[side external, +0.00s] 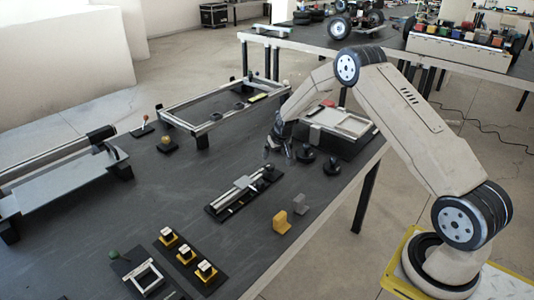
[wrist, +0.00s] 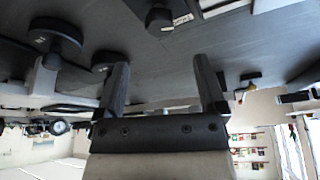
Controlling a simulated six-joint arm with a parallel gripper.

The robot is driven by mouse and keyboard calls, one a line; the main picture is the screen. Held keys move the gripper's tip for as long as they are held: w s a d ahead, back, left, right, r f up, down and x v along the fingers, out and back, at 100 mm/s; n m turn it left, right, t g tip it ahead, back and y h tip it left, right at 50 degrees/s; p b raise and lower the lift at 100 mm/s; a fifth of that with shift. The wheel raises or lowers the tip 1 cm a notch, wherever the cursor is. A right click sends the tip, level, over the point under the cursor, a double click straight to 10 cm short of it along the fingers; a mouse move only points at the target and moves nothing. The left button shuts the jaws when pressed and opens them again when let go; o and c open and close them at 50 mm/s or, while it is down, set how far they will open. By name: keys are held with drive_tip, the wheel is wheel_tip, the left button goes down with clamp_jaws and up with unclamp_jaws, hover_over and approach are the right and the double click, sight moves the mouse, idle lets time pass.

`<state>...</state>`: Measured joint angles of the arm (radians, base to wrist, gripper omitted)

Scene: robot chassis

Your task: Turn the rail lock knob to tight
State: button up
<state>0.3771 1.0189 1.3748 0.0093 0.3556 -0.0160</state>
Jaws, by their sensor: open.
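A short rail assembly (side external: 236,196) with a pale carriage lies on a dark base plate near the middle of the bench. A black knob (side external: 268,173) sits at its far right end. In the wrist view a black knob (wrist: 158,17) with a small white marked tab shows at the top edge, beside pale rail parts. I cannot read the tab or tell the knob's setting. My gripper (side external: 279,150) hangs above the bench, behind the rail's knob end.
Two round black knobs (side external: 305,153) (side external: 331,165) stand right of my gripper, near a pale frame (side external: 345,122). A large rectangular frame (side external: 222,104) lies behind. Bench left of the rail is clear.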

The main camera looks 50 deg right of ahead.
sight(270, 165)
drive_tip(key=shift+f, duration=0.1)
drive_tip(key=shift+x, duration=3.85)
clamp_jaws()
